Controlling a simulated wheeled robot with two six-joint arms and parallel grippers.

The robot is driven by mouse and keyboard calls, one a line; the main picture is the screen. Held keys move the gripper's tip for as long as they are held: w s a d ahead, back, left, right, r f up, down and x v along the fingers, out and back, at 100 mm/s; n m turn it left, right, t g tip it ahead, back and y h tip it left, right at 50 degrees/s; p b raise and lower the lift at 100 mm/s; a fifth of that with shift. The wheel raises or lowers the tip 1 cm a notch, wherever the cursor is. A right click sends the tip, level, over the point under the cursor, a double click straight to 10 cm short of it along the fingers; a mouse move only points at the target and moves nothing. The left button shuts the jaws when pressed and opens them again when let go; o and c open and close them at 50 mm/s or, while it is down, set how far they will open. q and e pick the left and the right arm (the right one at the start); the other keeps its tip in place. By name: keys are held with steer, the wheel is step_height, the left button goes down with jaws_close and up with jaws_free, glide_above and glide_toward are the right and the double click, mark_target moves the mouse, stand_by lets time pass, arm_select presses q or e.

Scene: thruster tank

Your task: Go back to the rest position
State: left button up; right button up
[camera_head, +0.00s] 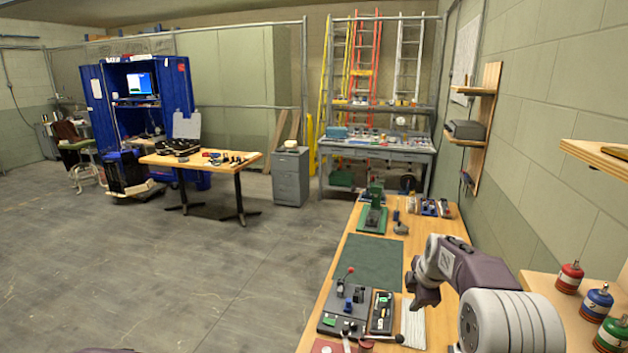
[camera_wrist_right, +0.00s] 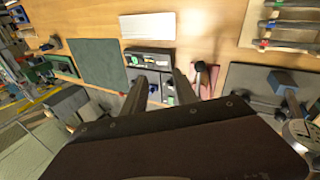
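My right arm reaches in from the lower right in the head view, over the wooden workbench (camera_head: 335,300). Its gripper (camera_head: 424,291) is above the bench, near the wall side. In the right wrist view the two dark fingers of this gripper (camera_wrist_right: 160,85) stand apart with nothing held between them. A black tray (camera_wrist_right: 150,58) with small parts lies on the bench beyond the fingertips. My left gripper is not in view.
The bench holds a dark green mat (camera_head: 368,262), a grey fixture with a red-knobbed lever (camera_head: 345,305), and a white ribbed pad (camera_head: 412,325). Red, blue and green bottles (camera_head: 597,302) stand on a shelf at right.

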steer(key=s+a+m+g, duration=0.1)
steer(key=s+a+m, duration=0.2)
steer(key=s+a, duration=0.65)
steer(key=s+f+m+g, duration=0.1)
steer(key=s+f+m, duration=0.4)
steer(key=s, duration=0.5)
steer(key=s+f+m+g, duration=0.1)
steer(key=s+f+m, duration=0.3)
steer(key=s+m, duration=0.5)
steer(key=shift+s+f+g+y, duration=0.3)
steer(key=shift+s+f+g, duration=0.1)
steer(key=shift+s, duration=0.55)
steer(key=shift+s+d, duration=0.1)
